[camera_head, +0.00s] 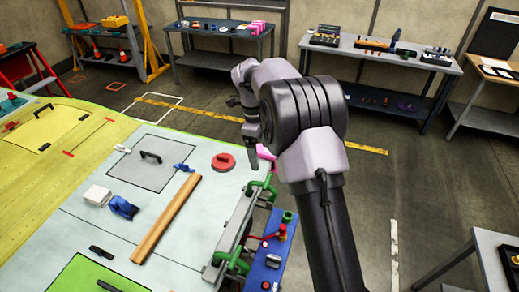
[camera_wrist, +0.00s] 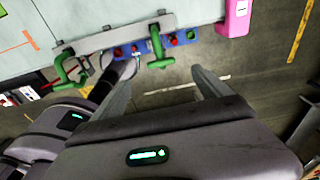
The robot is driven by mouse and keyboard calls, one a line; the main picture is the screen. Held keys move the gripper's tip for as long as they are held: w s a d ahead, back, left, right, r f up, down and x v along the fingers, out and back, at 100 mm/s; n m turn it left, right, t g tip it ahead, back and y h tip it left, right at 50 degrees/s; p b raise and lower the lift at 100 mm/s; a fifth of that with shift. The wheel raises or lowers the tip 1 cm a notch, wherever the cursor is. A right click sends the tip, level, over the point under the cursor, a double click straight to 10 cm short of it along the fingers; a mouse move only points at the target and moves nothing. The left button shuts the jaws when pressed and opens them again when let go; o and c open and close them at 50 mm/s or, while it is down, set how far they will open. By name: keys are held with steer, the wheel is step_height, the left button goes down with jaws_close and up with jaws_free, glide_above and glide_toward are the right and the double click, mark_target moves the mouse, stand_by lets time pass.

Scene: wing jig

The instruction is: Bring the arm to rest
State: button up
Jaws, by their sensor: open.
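My arm rises in front of the camera in the head view and bends over towards the right edge of the wing jig panel (camera_head: 100,215). My gripper (camera_head: 252,160) hangs beside that edge, partly hidden by my own arm links. In the wrist view my gripper (camera_wrist: 162,72) shows two fingers spread apart with nothing between them. Beyond the fingertips lie a green clamp (camera_wrist: 157,50) and a blue strip with red and green fittings (camera_wrist: 190,37). The fingers look clear of both, though the distance is hard to judge.
Green clamps (camera_head: 238,262) line the panel's right edge. A wooden bar (camera_head: 166,218), a red disc (camera_head: 223,162) and blue tools (camera_head: 122,207) lie on the panel. A pink block (camera_wrist: 237,18) sits at its edge. Benches (camera_head: 395,60) stand behind; floor at right is largely clear.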

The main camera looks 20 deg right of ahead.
steer(key=s+a+f+n+t+y+b, duration=0.1)
steer(key=s+a+f+n+t+b, duration=0.1)
steer(key=s+n+b, duration=0.5)
steer(key=s+a+f+n+t+y+b, duration=0.1)
steer(key=s+a+n+b, duration=0.2)
steer(key=s+b, duration=0.7)
steer(key=s+a+f+n+t+y+b, duration=0.1)
steer(key=s+a+f+n+t+b, duration=0.2)
steer(key=s+f+n+b, duration=0.7)
steer(key=s+f+b, duration=0.3)
steer(key=s+b, duration=0.1)
steer(key=s, duration=0.2)
steer(key=shift+a+f+n+t+b, duration=0.15)
steer(key=shift+f+n+t+b, duration=0.15)
steer(key=shift+f+n+b, duration=0.1)
